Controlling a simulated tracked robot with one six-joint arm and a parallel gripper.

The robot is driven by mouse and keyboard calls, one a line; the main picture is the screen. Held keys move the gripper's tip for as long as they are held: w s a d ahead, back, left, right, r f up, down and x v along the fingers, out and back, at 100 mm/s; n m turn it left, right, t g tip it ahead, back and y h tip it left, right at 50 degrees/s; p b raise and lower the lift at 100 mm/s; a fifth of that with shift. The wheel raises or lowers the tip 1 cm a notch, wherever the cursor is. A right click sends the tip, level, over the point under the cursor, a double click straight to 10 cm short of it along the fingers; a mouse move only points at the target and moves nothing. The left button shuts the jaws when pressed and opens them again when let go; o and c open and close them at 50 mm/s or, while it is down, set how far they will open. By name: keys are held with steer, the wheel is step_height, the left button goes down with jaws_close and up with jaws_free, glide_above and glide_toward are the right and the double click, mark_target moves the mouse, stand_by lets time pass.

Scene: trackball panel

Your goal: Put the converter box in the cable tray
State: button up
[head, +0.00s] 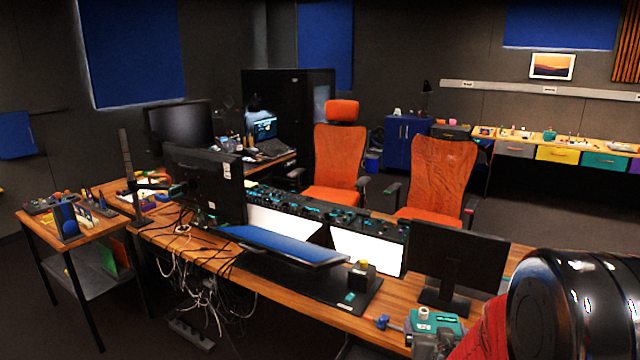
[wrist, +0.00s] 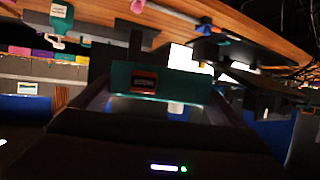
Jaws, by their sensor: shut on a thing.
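A teal box with a small dark and orange label, which looks like the converter box (wrist: 190,86), is held between the dark fingers of my gripper (wrist: 160,92) in the wrist view. The fingers stand at its left and right sides. The box is off any surface, with the wooden desk edge above and behind it in that view. I cannot pick out the cable tray with certainty in either view.
The long wooden desk (head: 205,262) carries monitors (head: 458,262) and a control panel. Loose cables (head: 205,300) hang under its left part, above a power strip (head: 190,334). Orange chairs (head: 436,180) stand behind.

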steer(key=w+a+r+n+y, duration=0.1)
steer(key=a+r+n+y, duration=0.1)
steer(key=a, duration=1.1)
steer(key=shift+w+r+y, duration=0.2)
steer(key=shift+r+y, duration=0.2)
steer(key=s+f, duration=0.5)
steer(key=f, duration=0.1)
steer(key=shift+f, duration=0.15)
steer(key=shift+s, duration=0.1)
